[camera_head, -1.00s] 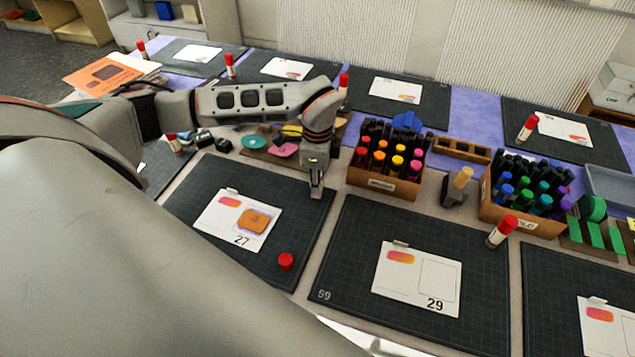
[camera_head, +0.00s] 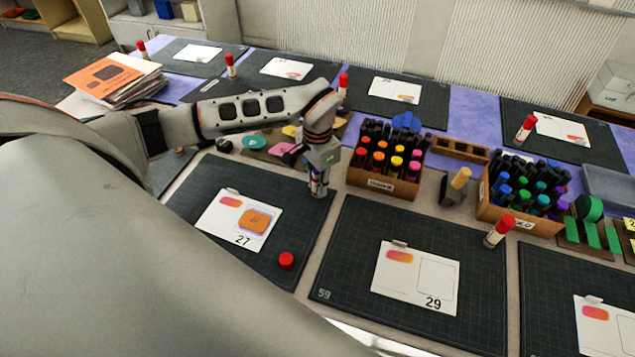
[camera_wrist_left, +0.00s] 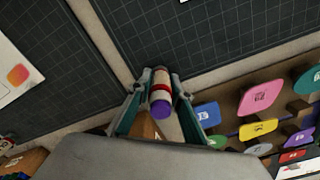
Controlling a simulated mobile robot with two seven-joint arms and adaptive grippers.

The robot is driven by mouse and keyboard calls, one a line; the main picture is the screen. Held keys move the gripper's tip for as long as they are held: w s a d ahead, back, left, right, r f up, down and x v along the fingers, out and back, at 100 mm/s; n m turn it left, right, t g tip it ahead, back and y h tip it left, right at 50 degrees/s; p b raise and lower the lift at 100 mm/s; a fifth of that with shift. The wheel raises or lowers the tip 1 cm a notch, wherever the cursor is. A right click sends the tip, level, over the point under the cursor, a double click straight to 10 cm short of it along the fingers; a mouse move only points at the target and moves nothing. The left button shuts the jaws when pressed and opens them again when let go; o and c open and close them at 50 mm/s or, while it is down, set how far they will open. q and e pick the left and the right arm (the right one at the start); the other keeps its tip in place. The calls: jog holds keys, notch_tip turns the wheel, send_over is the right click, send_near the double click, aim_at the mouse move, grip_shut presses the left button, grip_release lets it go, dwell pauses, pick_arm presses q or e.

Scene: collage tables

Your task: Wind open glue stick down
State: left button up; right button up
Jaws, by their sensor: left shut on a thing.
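An open glue stick (camera_wrist_left: 163,84) with a pale body, red band and exposed purple end is between the fingers of my left gripper (camera_wrist_left: 160,88) in the left wrist view. My left gripper is shut on it. In the head view my left gripper (camera_head: 318,185) points down at the upper right corner of the mat with card 27, and the stick is mostly hidden by the fingers. A loose red cap (camera_head: 286,260) lies on the same dark mat (camera_head: 300,223). My right gripper is not in view.
A cardboard box (camera_head: 384,187) of markers stands just right of my left gripper, with another marker box (camera_head: 520,215) further right. Coloured stamps (camera_wrist_left: 258,130) lie close by. Several capped glue sticks, one at the right (camera_head: 499,230), stand about the tables. Card 29 (camera_head: 417,278) lies nearby.

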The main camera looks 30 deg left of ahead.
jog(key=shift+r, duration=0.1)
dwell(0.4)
pick_arm(q)
jog(key=o, duration=1.1)
jog(key=shift+o, duration=0.2)
jog(key=shift+r+m+p, duration=0.2)
jog(key=shift+m+p, duration=0.4)
jog(key=shift+m, duration=0.6)
jog(key=m+p, duration=0.1)
jog(key=m, duration=0.3)
jog(key=m+p, duration=0.1)
jog(key=m, duration=0.6)
jog(key=shift+f+p, duration=0.1)
jog(key=shift+p, duration=0.3)
jog(key=shift+s+d+m, duration=0.1)
jog(key=shift+m, duration=0.5)
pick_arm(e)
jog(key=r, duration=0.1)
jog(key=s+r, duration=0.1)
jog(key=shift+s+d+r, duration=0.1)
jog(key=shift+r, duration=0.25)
